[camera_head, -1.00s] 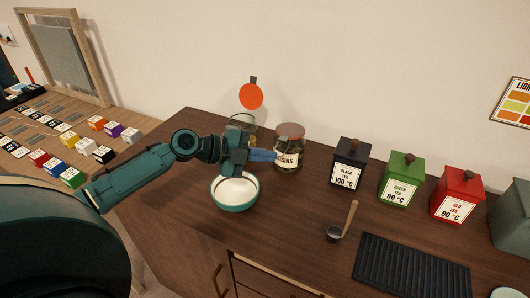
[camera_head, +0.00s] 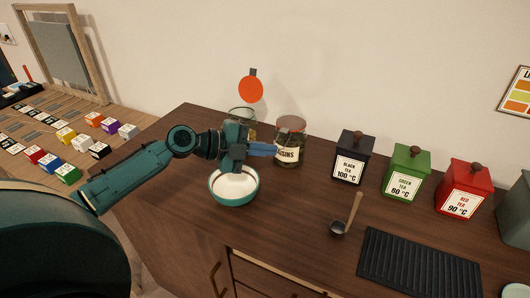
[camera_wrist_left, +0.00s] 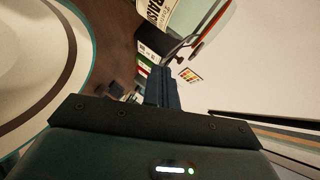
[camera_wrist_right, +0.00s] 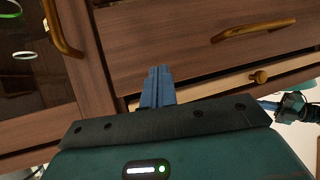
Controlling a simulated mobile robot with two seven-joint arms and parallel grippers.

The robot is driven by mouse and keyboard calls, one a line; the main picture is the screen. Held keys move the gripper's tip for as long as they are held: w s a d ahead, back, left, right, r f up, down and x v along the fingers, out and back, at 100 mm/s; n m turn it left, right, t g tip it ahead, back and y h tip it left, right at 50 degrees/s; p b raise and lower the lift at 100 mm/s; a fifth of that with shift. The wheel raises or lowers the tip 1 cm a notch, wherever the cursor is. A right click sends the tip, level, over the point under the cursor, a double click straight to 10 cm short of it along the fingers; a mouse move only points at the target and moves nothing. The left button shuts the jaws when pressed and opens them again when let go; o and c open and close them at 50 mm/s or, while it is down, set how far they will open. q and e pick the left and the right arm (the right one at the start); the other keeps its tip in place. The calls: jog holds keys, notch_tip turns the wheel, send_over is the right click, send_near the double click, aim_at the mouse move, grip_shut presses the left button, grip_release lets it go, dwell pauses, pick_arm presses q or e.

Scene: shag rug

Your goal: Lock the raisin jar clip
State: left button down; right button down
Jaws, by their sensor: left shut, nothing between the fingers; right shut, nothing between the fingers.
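The raisin jar (camera_head: 289,140) is a glass jar with dark contents and a cream label, standing on the brown counter near the wall. It also shows at the top of the left wrist view (camera_wrist_left: 186,18), with a reddish rim line. My left gripper (camera_head: 276,150) is shut and empty, its blue fingers pointing right at the jar's left side by the label. I cannot tell whether they touch it. My right gripper (camera_wrist_right: 157,72) is shut and empty in front of the wooden drawer fronts, and is not in the head view.
A white-filled teal bowl (camera_head: 234,188) stands just below my left gripper. Another glass jar (camera_head: 243,116) is behind it. Black (camera_head: 349,158), green (camera_head: 405,172) and red (camera_head: 463,189) tea tins, a scoop (camera_head: 346,216) and a ribbed black mat (camera_head: 418,265) are to the right.

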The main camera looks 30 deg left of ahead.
pick_arm(q)
jog(key=f+t+b, duration=0.1)
jog(key=f+b, duration=0.1)
jog(key=b, duration=0.5)
jog(key=shift+m, duration=0.3)
jog(key=shift+f+b, duration=0.15)
jog(key=shift+b, duration=0.85)
jog(key=m+t+b, duration=0.1)
jog(key=b, duration=0.4)
jog(key=shift+f+h, duration=0.3)
jog(key=shift+h, duration=0.1)
jog(key=b, duration=0.4)
jog(key=shift+w+f+m, duration=0.1)
jog(key=shift+w+m, duration=0.1)
jog(key=shift+m, duration=0.1)
jog(key=shift+b, duration=0.95)
pick_arm(e)
notch_tip(320, 180, down, 10)
jog(key=n+t, duration=0.1)
jog(key=shift+w+a+n+t+y, duration=0.25)
jog(key=shift+a+n+t+y, duration=0.05)
jog(key=shift+a+t+y, duration=0.1)
pick_arm(q)
jog(key=shift+w, duration=0.1)
pick_arm(e)
jog(key=shift+f, duration=0.15)
